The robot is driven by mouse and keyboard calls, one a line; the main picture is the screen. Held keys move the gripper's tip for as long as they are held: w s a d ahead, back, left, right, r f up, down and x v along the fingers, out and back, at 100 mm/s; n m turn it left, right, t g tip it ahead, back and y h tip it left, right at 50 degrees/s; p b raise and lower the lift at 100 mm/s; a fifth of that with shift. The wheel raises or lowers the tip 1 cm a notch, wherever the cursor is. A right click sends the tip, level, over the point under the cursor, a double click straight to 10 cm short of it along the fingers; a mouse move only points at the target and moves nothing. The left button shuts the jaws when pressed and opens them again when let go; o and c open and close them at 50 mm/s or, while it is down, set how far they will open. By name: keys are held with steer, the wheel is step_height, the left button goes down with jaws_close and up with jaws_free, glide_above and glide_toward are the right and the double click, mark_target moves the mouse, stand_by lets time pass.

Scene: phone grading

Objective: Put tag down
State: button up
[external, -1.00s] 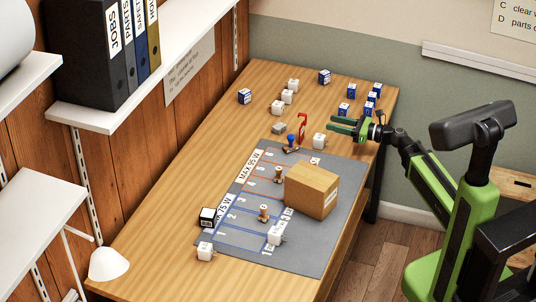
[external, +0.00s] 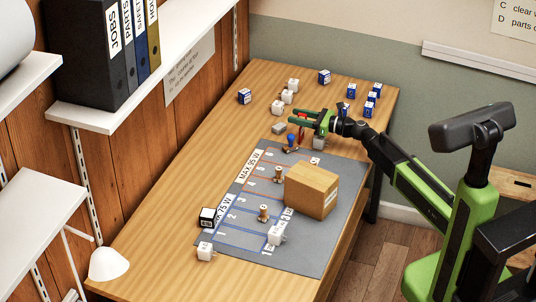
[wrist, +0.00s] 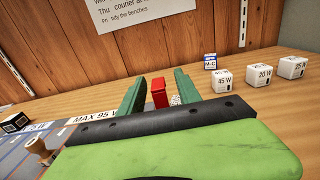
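A red upright piece (wrist: 160,92), which I take to be the tag, stands between the two green fingers of my gripper (wrist: 158,92) in the wrist view. The fingers are apart, with narrow gaps showing beside the red piece. In the external view my gripper (external: 303,117) is over the far end of the grey mat, and the red piece (external: 301,134) shows just below the fingers. Its lower part is hard to make out. The grey mat (external: 309,258) has numbered lanes and white strips marked MAX 95 W and 75 W.
A blue-topped stamp (external: 291,142) and a small grey block (external: 278,128) are close left of my gripper. A white cube (external: 318,144) is partly hidden below it. A cardboard box (external: 311,189) stands on the mat. Several white and blue cubes sit at the back. The desk's left side is mostly clear.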

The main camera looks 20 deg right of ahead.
jaws_close()
stand_by(1.4)
